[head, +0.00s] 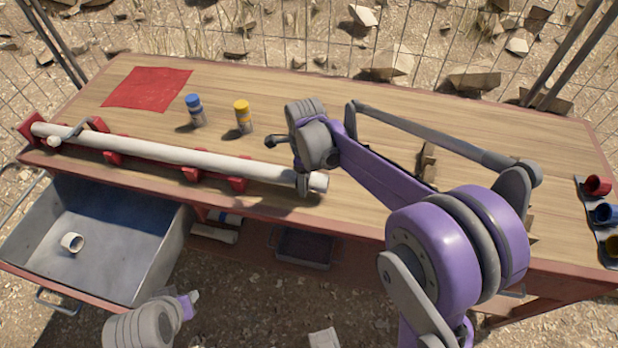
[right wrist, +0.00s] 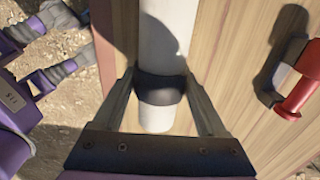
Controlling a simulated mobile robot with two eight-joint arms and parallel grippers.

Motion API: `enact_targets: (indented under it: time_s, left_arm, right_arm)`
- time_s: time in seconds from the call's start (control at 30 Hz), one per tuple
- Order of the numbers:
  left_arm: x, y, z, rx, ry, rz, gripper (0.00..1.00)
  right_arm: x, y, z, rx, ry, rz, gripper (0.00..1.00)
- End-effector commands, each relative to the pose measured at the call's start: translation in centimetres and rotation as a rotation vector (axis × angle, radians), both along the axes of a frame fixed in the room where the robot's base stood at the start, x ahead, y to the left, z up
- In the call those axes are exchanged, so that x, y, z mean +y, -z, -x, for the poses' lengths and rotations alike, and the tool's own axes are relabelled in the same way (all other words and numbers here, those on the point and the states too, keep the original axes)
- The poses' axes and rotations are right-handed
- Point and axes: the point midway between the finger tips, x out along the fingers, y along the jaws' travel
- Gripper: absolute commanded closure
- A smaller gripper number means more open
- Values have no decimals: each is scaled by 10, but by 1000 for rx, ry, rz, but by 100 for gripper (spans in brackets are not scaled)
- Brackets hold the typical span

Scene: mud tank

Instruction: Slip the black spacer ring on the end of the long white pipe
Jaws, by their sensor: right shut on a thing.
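The long white pipe (head: 170,151) lies across red supports along the front of the table. It also shows in the right wrist view (right wrist: 167,45). The black spacer ring (right wrist: 160,88) is around the pipe close to its right end, with a short length of pipe showing beyond it. The ring also shows in the head view (head: 303,184). My right gripper (right wrist: 160,86) is shut on the ring, one finger on each side; in the head view my wrist stands above and behind it. My left gripper (head: 191,300) is low at the front, away from the pipe; its jaw opening is unclear.
A blue-capped bottle (head: 195,111) and a yellow-capped bottle (head: 243,118) stand behind the pipe. A red cloth (head: 147,89) lies at the back left. A grey basin (head: 135,265) with a short white piece (head: 72,242) hangs at the front left. Coloured cups (head: 597,186) sit at the right edge.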

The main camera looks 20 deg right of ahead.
Motion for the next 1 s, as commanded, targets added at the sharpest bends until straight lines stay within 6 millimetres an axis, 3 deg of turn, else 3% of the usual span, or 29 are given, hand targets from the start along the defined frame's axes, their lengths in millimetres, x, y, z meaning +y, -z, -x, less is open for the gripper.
enact_targets:
  time_s: [0.13,0.17,0.27,0.63,1.0]
  left_arm:
    - [0,0,0,0,0,0,73]
    - [0,0,0,0,0,0,73]
    - [0,0,0,0,0,0,73]
    - [0,-1,0,0,0,0,73]
    - [0,-7,-2,-3,0,0,73]
  right_arm:
    - [4,0,-2,0,0,0,61]
    - [3,0,-2,0,1,0,20]
    - [3,0,-2,0,1,0,2]
    - [3,-9,-2,0,1,0,0]
    - [3,-79,-2,0,1,0,0]
